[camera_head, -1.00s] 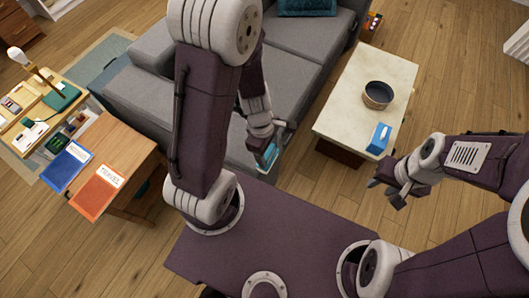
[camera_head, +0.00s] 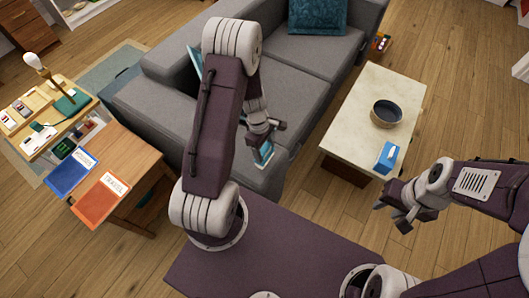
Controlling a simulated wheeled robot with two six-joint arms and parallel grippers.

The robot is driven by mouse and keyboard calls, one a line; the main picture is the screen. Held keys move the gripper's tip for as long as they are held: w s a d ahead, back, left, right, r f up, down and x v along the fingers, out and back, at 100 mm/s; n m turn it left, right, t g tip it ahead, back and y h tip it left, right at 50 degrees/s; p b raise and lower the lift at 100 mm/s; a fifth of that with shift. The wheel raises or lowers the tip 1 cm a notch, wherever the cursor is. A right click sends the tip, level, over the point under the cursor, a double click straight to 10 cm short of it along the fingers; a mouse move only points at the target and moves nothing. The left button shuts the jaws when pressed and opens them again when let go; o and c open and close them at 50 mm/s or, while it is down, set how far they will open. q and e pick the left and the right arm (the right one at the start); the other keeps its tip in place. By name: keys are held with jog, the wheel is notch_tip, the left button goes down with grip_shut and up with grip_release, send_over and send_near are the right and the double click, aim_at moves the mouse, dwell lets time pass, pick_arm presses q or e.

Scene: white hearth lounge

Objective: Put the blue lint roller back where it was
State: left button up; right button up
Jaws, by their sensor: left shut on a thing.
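My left gripper (camera_head: 265,142) is in front of the grey sofa, shut on a small light-blue thing (camera_head: 264,153), seemingly the blue lint roller. The fingers hide part of it, and its full shape cannot be made out. It is held in the air near the sofa's front edge, left of the coffee table (camera_head: 349,127). My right gripper (camera_head: 393,210) is open and empty, over the floor just in front of the coffee table's near right corner.
The coffee table bears a dark bowl (camera_head: 387,114) and a blue and white box (camera_head: 385,157). At left, a wooden side table (camera_head: 133,165) carries a blue folder (camera_head: 70,172) and an orange folder (camera_head: 100,198). A wooden tray (camera_head: 20,140) with several items is beyond. The sofa (camera_head: 290,85) fills the middle.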

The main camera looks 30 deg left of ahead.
pick_arm(q)
notch_tip(320, 180, down, 2)
jog(key=shift+f, duration=0.1)
jog(key=shift+w+a+f, duration=0.1)
jog(key=shift+f, duration=0.2)
jog(key=shift+f+b, duration=0.15)
jog(key=shift+b, duration=0.2)
jog(key=o, duration=1.5)
jog(key=shift+c, duration=0.2)
